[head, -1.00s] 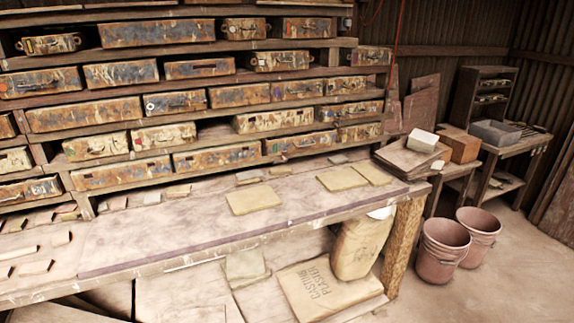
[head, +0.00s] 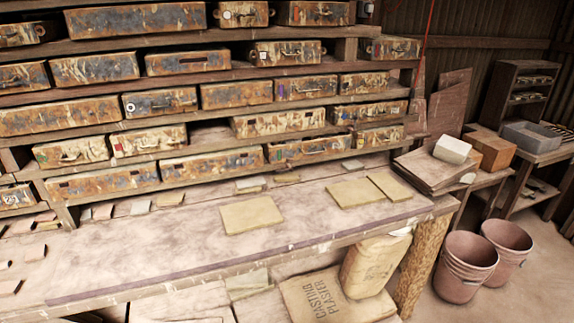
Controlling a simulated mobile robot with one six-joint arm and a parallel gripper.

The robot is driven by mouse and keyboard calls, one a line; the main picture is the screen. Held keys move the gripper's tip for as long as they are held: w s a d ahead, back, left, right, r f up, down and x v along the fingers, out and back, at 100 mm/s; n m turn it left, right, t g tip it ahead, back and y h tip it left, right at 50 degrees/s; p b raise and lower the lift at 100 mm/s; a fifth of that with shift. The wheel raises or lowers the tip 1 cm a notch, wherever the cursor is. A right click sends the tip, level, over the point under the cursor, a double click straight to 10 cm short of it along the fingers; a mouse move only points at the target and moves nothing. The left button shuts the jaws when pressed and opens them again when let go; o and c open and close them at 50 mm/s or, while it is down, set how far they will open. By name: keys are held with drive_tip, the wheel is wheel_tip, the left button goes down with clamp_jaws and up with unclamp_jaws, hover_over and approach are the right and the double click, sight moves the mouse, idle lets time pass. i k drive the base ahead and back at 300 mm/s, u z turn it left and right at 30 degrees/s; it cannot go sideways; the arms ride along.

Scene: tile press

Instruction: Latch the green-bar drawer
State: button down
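Rows of rust-stained drawers fill the wooden rack above the bench. Other drawers carry different marks, such as a red-marked drawer (head: 150,141) and a purple-marked drawer (head: 305,89). My gripper is not in view.
The workbench (head: 150,250) runs below the rack, with flat tan slabs (head: 251,214) on it. A plaster sack (head: 335,297) lies beneath. Two buckets (head: 466,266) stand on the floor at right. A stack of boards (head: 430,170) sits at the bench's right end.

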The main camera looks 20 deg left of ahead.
sight(284, 170)
drive_tip(key=u, duration=0.15)
drive_tip(key=i, duration=1)
drive_tip(key=u, duration=1.1)
